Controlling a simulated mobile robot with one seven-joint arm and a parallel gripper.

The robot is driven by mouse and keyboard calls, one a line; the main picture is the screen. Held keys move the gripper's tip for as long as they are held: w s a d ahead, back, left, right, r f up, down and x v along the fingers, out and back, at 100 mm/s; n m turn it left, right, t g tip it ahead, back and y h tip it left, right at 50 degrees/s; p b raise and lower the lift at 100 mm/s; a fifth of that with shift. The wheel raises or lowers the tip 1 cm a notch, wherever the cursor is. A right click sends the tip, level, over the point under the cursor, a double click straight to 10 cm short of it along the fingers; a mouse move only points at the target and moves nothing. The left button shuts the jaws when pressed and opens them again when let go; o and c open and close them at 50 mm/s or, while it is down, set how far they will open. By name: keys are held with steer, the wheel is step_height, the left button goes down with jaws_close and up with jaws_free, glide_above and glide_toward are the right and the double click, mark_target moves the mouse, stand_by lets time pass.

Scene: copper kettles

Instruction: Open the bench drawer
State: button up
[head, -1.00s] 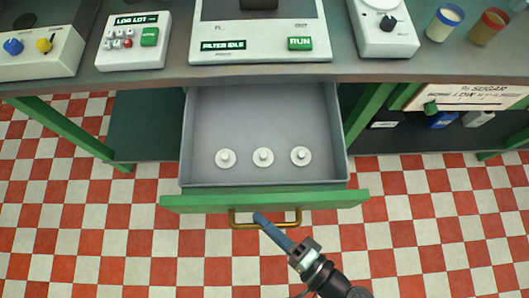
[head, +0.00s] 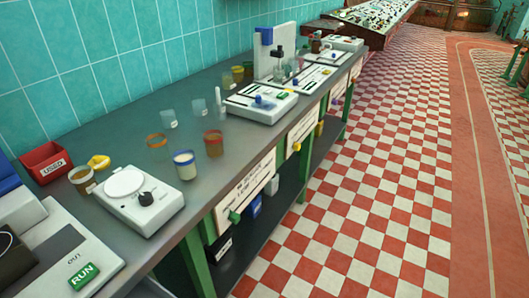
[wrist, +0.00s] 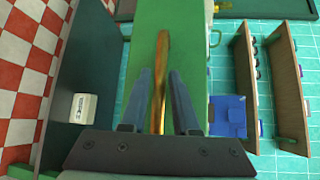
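In the wrist view, the green drawer front (wrist: 190,52) fills the upper middle, with its brass handle (wrist: 162,48) running lengthwise on it. My gripper (wrist: 161,76) is open, one blue-grey finger on each side of the handle, with visible gaps between fingers and bar. The handle is between the fingers but not clamped. The head view now looks along the bench (head: 240,160) to the right, and neither drawer nor gripper shows there. The drawer's inside is hidden now.
On the bench stand a white scale (head: 135,205), a red bin (head: 45,162), and several cups and jars. A green RUN button (head: 83,276) is at lower left. Open checkered floor (head: 350,215) lies right of the bench. A blue object (wrist: 228,115) shows beside the drawer front in the wrist view.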

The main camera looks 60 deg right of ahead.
steer(key=v, duration=1.2)
steer(key=shift+s+d+b, duration=0.25)
steer(key=shift+s+b, duration=0.05)
steer(key=shift+b, duration=0.15)
steer(key=shift+r, duration=0.15)
